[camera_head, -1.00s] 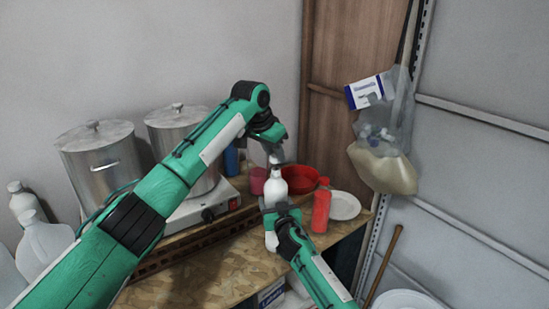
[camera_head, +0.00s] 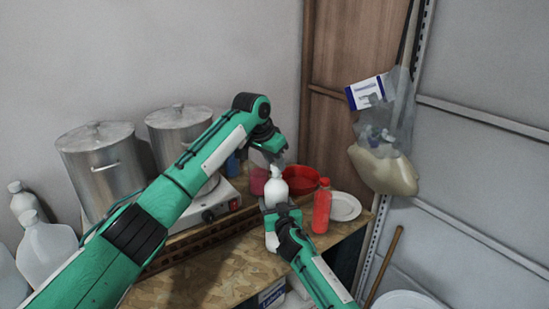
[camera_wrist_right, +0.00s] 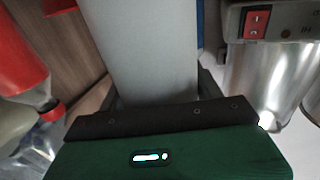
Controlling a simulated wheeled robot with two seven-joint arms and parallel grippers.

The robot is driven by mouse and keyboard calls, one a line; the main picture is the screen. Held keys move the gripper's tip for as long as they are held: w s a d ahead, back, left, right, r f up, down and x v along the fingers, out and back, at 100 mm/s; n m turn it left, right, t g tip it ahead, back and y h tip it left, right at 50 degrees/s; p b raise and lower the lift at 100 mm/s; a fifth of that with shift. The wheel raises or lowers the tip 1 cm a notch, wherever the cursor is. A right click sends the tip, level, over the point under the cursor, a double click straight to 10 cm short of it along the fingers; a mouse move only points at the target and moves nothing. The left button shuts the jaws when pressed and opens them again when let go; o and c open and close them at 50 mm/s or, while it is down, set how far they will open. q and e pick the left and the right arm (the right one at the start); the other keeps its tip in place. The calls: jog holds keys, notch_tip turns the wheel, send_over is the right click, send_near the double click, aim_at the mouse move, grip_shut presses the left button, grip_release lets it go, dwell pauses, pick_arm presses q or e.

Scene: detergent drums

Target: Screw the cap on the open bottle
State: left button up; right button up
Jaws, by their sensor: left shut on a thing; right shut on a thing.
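The white bottle (camera_head: 271,190) stands upright at the front of the wooden table. My right gripper (camera_head: 281,211) is shut around its body from the front. In the right wrist view the bottle's pale side (camera_wrist_right: 155,55) fills the space between the dark fingers. My left gripper (camera_head: 276,161) is above the bottle, pointing down, and is shut on the small white cap (camera_head: 275,170). The cap is at or just over the bottle's mouth; I cannot tell whether it touches. The fingers hide part of the cap.
A red bottle (camera_head: 322,207) stands close on the right, before a white plate (camera_head: 344,206) and a red bowl (camera_head: 301,180). A hot plate (camera_head: 207,205) with steel pots (camera_head: 101,165) is on the left. A bag (camera_head: 384,165) hangs at the right.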

pick_arm(q)
jog(key=shift+f, duration=0.55)
dwell(0.4)
pick_arm(e)
jog(key=c, duration=0.5)
pick_arm(q)
jog(key=m, duration=0.2)
jog(key=m+g+h, duration=0.1)
jog(key=m, duration=0.1)
jog(key=shift+w+a+m+g, duration=0.1)
jog(key=shift+w+m+g, duration=0.05)
jog(key=shift+m+g, duration=0.15)
jog(key=m, duration=0.1)
jog(key=m+g, duration=0.1)
jog(key=m, duration=0.1)
jog(key=shift+w+r, duration=0.15)
jog(key=shift+w, duration=0.1)
jog(key=shift+m+g, duration=0.5)
jog(key=shift+m, duration=0.6)
pick_arm(e)
jog(key=shift+f, duration=0.1)
pick_arm(q)
jog(key=shift+s, duration=0.1)
jog(key=o, duration=0.9)
